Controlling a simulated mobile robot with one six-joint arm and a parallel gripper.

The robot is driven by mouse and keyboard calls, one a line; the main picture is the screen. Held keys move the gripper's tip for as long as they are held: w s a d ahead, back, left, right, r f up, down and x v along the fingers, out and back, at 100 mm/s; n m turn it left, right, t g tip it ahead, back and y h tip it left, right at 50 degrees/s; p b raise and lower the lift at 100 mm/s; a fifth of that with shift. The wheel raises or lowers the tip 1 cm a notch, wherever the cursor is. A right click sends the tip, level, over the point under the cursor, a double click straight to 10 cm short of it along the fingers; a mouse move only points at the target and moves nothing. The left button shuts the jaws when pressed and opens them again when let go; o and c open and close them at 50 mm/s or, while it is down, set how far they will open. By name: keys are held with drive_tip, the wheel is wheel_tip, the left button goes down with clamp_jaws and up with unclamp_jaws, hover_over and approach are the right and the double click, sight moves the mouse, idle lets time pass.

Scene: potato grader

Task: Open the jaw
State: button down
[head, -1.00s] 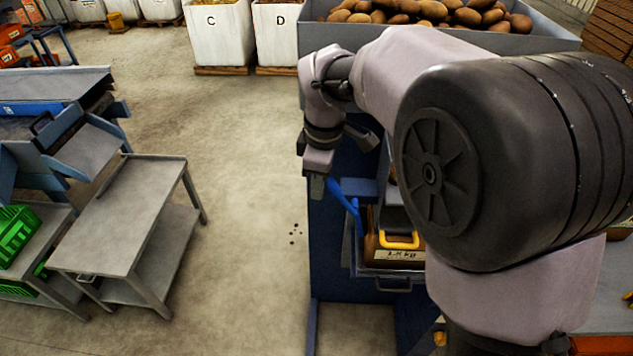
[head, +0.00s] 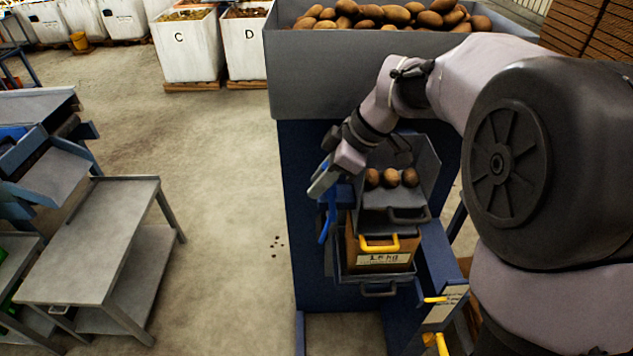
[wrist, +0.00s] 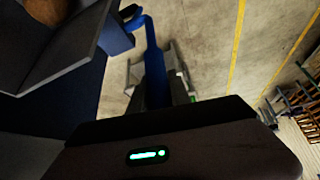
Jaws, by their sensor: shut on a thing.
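My gripper (head: 321,187) is at the left side of the blue grader, its fingers pointing down and left. It is shut on a blue lever (head: 326,226). In the wrist view the lever (wrist: 155,66) runs up from between the fingers (wrist: 165,92) and bends left at its top. The fingers hide the part of the lever they grip. Beside the lever, a grey tilted pan (head: 388,196) holds 3 brown potatoes (head: 390,178).
Below the pan is a box with a white weight label (head: 383,260) and a yellow handle (head: 379,246). A large grey hopper (head: 350,80) full of potatoes stands above. A metal table (head: 95,225) is at left, with clear floor (head: 235,190) between.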

drive_tip(key=c, duration=1.2)
unclamp_jaws()
drive_tip(key=shift+d, duration=0.15)
drive_tip(key=p+v, duration=0.5)
drive_tip(key=v, duration=1.2)
drive_tip(key=shift+r, duration=0.2)
drive_tip(key=s+a+f+m+t+h+b, duration=0.2)
drive_tip(key=s+f+m+b, duration=0.9)
drive_tip(key=s+f+m, duration=0.7)
drive_tip(key=s+m+t+h, duration=0.1)
drive_tip(key=s+t, duration=0.1)
drive_tip(key=s, duration=0.1)
drive_tip(key=shift+a+f+m+h, duration=0.15)
drive_tip(key=shift+f+m+h, duration=0.2)
drive_tip(key=shift+m+h, duration=0.05)
